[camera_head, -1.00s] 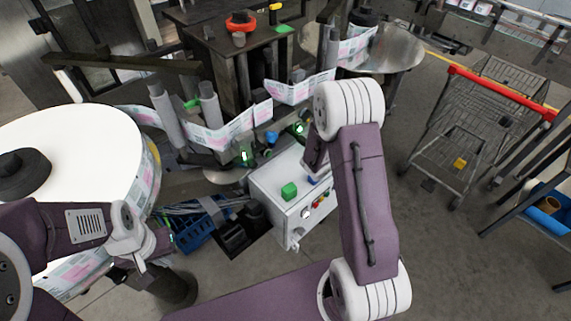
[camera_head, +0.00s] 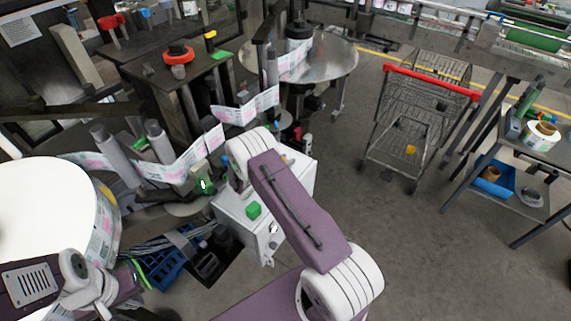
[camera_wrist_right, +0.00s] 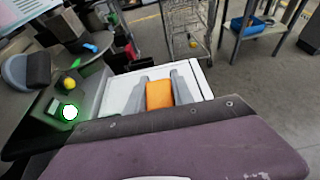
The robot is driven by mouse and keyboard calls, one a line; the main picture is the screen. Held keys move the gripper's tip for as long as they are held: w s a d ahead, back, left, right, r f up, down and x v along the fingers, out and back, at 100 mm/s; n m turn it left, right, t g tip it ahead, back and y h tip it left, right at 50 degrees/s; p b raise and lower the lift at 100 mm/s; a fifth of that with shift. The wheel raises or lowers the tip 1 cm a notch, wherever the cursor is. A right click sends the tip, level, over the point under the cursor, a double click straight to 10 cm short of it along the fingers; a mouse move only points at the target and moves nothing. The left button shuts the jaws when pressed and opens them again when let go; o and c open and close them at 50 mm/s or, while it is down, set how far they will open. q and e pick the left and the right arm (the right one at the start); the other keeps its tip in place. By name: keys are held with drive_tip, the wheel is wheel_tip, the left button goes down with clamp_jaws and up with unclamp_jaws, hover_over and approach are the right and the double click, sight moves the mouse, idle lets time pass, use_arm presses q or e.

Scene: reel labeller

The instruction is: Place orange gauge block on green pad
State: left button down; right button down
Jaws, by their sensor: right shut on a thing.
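The orange gauge block (camera_wrist_right: 159,94) sits between the two grey fingers of my right gripper (camera_wrist_right: 160,92) in the right wrist view, above a white surface.

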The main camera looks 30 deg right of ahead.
wheel_tip(320, 180, down, 3)
drive_tip(key=shift+r, duration=0.2)
drive_tip(key=shift+f, duration=0.15)
drive_tip(key=c, duration=1.1)
unclamp_jaws()
